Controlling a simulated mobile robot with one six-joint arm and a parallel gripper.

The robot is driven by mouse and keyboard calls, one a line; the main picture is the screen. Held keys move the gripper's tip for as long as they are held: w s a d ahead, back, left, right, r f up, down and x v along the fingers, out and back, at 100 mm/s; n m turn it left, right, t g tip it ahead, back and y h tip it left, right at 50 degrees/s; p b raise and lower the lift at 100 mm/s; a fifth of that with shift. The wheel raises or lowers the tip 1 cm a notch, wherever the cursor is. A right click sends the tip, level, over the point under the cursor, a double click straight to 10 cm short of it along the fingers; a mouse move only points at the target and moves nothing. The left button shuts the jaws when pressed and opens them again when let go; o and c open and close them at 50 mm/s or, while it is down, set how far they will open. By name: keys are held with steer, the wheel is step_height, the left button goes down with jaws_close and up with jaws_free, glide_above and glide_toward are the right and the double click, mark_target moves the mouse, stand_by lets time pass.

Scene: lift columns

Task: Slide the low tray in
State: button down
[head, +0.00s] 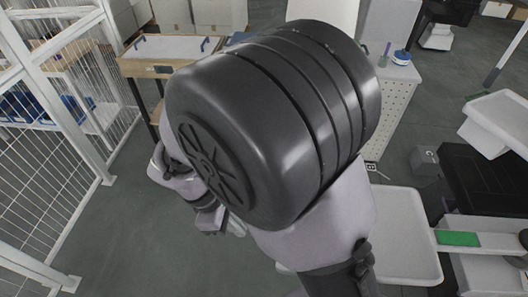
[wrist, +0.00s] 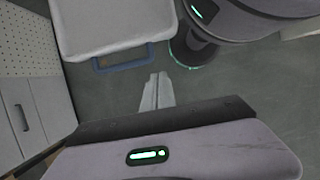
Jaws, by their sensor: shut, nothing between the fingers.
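A white tray (head: 398,232) with a raised rim shows at the lower right of the head view, partly behind my arm. Another white tray (head: 500,118) is higher up at the right edge. In the wrist view a pale tray (wrist: 105,22) with a blue handle (wrist: 122,64) is at the top. I cannot tell which of these is the low tray. My gripper (wrist: 157,92) is shut and empty, below and right of the blue handle in the picture, apart from it. In the head view my dark arm link hides much of the middle.
A white perforated cabinet (head: 398,100) stands behind the right-hand tray. A wood-edged workbench (head: 165,69) is at the upper left, beside a white mesh fence (head: 40,160). A small grey box (head: 425,163) lies on the right. The grey floor at lower left is clear.

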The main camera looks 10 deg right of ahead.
steer(key=s+d+f+b, duration=0.1)
steer(key=d+f+b, duration=0.3)
steer(key=d+f, duration=0.3)
step_height(320, 180, down, 2)
steer(key=shift+s+d+f+b, duration=0.15)
steer(key=shift+s+f+b, duration=0.1)
steer(key=shift+s+b, duration=0.15)
